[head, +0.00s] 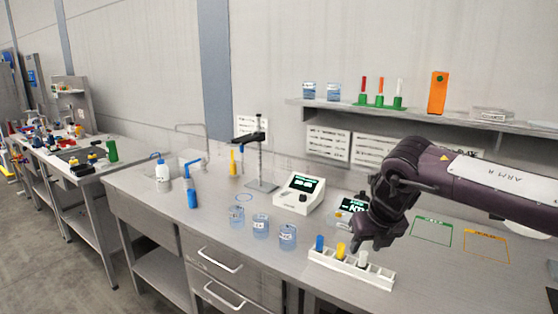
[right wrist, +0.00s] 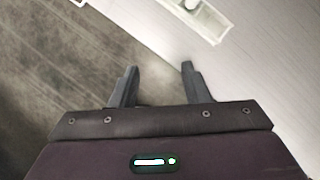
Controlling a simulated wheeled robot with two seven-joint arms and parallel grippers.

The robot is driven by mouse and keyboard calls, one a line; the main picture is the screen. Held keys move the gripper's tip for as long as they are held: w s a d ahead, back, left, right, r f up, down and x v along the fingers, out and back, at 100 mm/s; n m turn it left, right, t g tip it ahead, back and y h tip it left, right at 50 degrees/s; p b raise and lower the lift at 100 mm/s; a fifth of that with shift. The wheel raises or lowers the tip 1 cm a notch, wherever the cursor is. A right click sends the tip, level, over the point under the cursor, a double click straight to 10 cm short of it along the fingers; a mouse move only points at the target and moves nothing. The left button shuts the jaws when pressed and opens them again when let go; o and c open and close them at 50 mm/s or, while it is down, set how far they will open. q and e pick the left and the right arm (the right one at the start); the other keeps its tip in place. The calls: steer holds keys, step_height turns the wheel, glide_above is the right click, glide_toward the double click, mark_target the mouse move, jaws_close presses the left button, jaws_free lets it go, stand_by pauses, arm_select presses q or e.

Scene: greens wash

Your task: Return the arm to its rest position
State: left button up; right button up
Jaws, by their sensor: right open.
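My right arm (head: 490,180) comes in from the right in the head view, bent down over the bench. My right gripper (head: 362,240) shows low above the white rack, with its fingers partly hard to make out. In the right wrist view the two fingers (right wrist: 157,82) stand apart with nothing between them. Beneath them are the grey floor and the front edge of the bench. The white rack (head: 318,254) holds a blue, a yellow and a white capped item. My left gripper is not in view.
Several labelled beakers (head: 260,226) stand left of the rack. A white device (head: 298,192) and a stand (head: 262,184) are behind them. A shelf (head: 420,117) with tubes and an orange box (head: 438,93) runs along the wall. Green and orange outlines (head: 486,246) mark bare bench at right.

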steer(key=w+a+f+m+y, duration=0.2)
steer(key=a+f+m+y, duration=0.5)
steer(key=a+f, duration=1.25)
steer(key=s+d+f+m+t, duration=0.1)
steer(key=s+f+m, duration=0.2)
steer(key=f+m, duration=0.45)
steer(key=s+d+f+m+t, duration=0.1)
steer(key=s+f+m, duration=0.25)
steer(key=f, duration=0.75)
steer(key=s+d+f+m+h, duration=0.1)
steer(key=s+d+f+m, duration=0.25)
steer(key=s+f, duration=0.3)
steer(key=s+d+f+m+g+h, duration=0.1)
steer(key=s+d+f+m+h, duration=0.2)
steer(key=s+f, duration=0.35)
steer(key=s+d+f+m, duration=0.4)
steer(key=s+f, duration=0.2)
steer(key=f, duration=0.2)
steer(key=s+d+f+m+g+h, duration=0.1)
steer(key=s+d+f+m, duration=0.1)
steer(key=s, duration=0.8)
steer(key=s+d+f+m+g+h, duration=0.1)
steer(key=s+d+f, duration=0.3)
steer(key=s, duration=0.6)
steer(key=s+d+f+m+g+h, duration=0.1)
steer(key=s+d+f+m+g, duration=0.1)
steer(key=s, duration=0.8)
steer(key=shift+s+d+f+m+g+h, duration=0.3)
steer(key=shift+s+d+f+m+h, duration=0.1)
steer(key=shift+d+f+m, duration=0.5)
